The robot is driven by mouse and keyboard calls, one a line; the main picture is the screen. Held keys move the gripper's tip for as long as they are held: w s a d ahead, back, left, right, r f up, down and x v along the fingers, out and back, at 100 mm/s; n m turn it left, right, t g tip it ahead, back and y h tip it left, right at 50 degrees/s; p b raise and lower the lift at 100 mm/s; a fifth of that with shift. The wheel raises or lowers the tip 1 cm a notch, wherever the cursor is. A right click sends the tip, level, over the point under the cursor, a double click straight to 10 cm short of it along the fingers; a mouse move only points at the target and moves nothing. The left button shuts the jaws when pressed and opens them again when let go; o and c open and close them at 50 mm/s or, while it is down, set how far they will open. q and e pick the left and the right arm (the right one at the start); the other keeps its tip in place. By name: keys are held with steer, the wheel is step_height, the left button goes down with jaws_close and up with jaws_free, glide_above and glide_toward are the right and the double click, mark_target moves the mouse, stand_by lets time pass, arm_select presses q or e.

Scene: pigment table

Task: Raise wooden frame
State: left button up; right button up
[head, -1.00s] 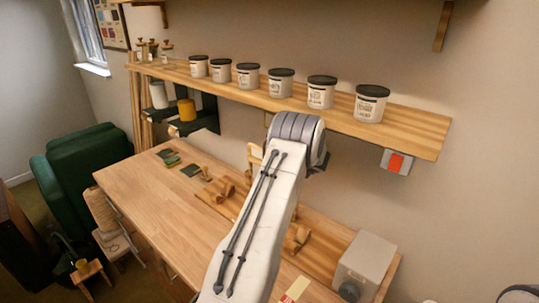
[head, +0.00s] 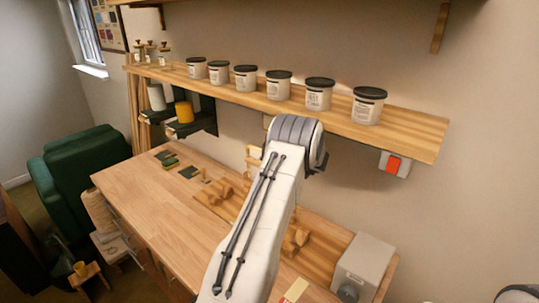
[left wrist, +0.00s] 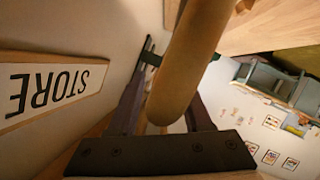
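A rounded wooden bar (left wrist: 190,62) fills the middle of the left wrist view, running from the top edge down between the dark fingers. It looks like part of the wooden frame, but I cannot see how it joins the rest. My left gripper (left wrist: 178,58) has a finger on each side of the bar, and the pads appear to touch it. In the head view my left arm hides the gripper. Pale wooden pieces (head: 251,156) show upright behind that arm, at the back of the bench. My right gripper is out of view.
A shelf (head: 415,134) with several black-lidded jars (head: 319,94) hangs above the wooden bench (head: 150,202). A grey box (head: 364,265) stands at the bench's right end. Wooden blocks (head: 222,188) lie left of my arm. A STORE sign (left wrist: 50,88) is close on the left.

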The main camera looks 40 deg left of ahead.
arm_select(q)
steer(key=shift+d+b, duration=0.3)
steer(key=shift+d, duration=0.2)
steer(key=b+v, duration=0.3)
steer(key=v, duration=0.5)
steer(key=shift+s+d+r, duration=0.15)
steer(key=shift+d+r, duration=0.05)
steer(key=shift+d, duration=0.1)
steer(key=shift+s+d+r, duration=0.1)
steer(key=shift+d+r, duration=0.1)
steer(key=shift+d, duration=0.15)
